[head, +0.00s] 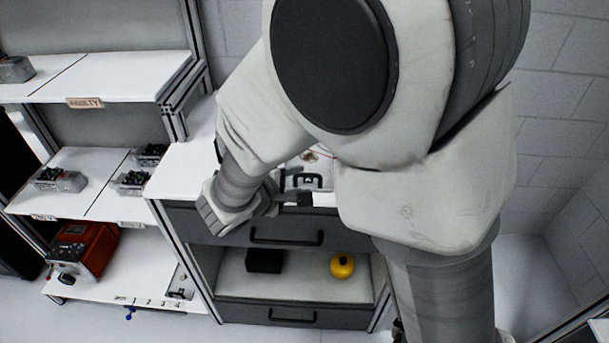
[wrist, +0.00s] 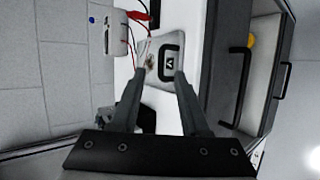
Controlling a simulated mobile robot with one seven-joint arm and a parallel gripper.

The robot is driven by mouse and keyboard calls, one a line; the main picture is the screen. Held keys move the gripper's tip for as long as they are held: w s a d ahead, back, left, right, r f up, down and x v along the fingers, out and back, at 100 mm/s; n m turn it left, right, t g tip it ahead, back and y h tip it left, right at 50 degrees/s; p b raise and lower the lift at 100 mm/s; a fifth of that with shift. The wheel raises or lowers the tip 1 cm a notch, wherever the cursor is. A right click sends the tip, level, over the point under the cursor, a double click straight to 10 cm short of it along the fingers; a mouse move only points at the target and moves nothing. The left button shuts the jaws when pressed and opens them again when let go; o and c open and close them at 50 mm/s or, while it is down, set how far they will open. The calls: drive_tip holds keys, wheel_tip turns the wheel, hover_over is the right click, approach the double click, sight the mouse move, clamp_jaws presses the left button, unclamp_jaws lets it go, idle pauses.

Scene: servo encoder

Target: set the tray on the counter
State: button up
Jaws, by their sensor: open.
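A pale tray (wrist: 150,48) with a black handle lies on the white counter (head: 182,172), as far as the wrist view shows. In the head view the tray's black handle (head: 303,182) shows just under my arm, and my arm hides much of the rest. My gripper (wrist: 158,78) is open, its two fingers apart on either side of the near end of the tray in the wrist view. I cannot tell whether the fingers touch it. In the head view my gripper (head: 296,198) is a dark shape at the counter's front edge, partly hidden.
Grey drawers with black handles (head: 286,237) are under the counter. An open shelf there holds a black box (head: 264,261) and a yellow round object (head: 342,266). Shelves with devices and a red unit (head: 84,248) stand left.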

drive_tip(key=s+d+r+m+g+h, duration=0.1)
drive_tip(key=s+d+r+m+g, duration=0.55)
drive_tip(key=d, duration=0.65)
drive_tip(key=s+d+r+m+y, duration=0.2)
drive_tip(key=s+r+m+y, duration=0.1)
drive_tip(key=s, duration=0.3)
drive_tip(key=s+d+r+m+t+y, duration=0.1)
drive_tip(key=s+d+r+m+y, duration=0.1)
drive_tip(key=s+m, duration=0.3)
drive_tip(key=shift+s+r+y, duration=0.6)
drive_tip(key=shift+s+r, duration=0.2)
drive_tip(key=shift+s, duration=0.1)
drive_tip(key=shift+t, duration=0.25)
wheel_tip(320, 180, up, 3)
drive_tip(key=p, duration=0.3)
drive_tip(key=shift+f, duration=0.15)
